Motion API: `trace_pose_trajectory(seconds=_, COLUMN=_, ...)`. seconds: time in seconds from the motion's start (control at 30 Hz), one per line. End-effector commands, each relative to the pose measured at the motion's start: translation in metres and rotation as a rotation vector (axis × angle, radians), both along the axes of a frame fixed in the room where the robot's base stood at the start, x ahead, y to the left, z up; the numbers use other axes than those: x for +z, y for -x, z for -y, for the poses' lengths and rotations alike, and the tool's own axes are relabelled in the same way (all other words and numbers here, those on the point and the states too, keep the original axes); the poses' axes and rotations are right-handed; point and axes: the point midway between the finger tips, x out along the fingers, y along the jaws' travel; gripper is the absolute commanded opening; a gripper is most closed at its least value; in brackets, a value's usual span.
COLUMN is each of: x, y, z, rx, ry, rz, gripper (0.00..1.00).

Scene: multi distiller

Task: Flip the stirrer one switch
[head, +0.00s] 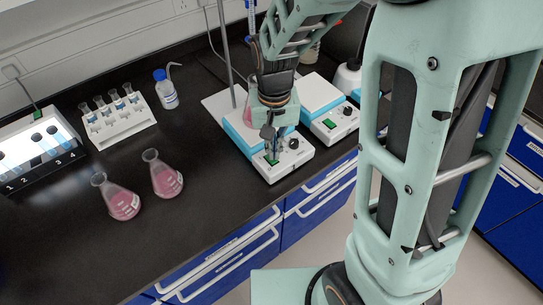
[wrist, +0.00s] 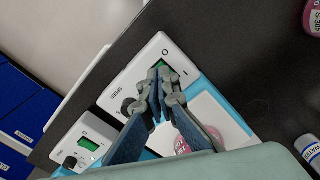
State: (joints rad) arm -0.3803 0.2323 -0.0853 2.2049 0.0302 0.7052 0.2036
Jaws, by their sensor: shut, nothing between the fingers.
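A white and blue stirrer (head: 291,166) stands near the front edge of the counter and also shows in the wrist view (wrist: 143,69). Its green switch (head: 271,161) is on the front panel beside a dark speed knob (head: 293,143). My gripper (head: 270,147) is shut and empty, pointing down over this panel. In the wrist view my fingertips (wrist: 160,90) overlap the green switch (wrist: 161,66) and hide part of it. I cannot tell whether they touch it, or which way the switch is tipped.
A second stirrer (head: 335,128) stands just to the right. A stand rod (head: 227,55) rises behind the first stirrer. Two pink flasks (head: 122,203) (head: 165,178), a wash bottle (head: 166,93) and a tube rack (head: 116,119) stand to the left. The counter front left of the stirrer is clear.

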Motion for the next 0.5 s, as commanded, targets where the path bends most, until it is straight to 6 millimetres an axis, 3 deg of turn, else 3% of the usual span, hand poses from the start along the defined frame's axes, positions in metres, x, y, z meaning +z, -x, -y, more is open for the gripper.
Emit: trace_pose_trajectory(seconds=0.5, x=-0.0088, y=0.0002, z=0.0001, rx=0.000, ry=0.000, rz=0.000, gripper=0.00)
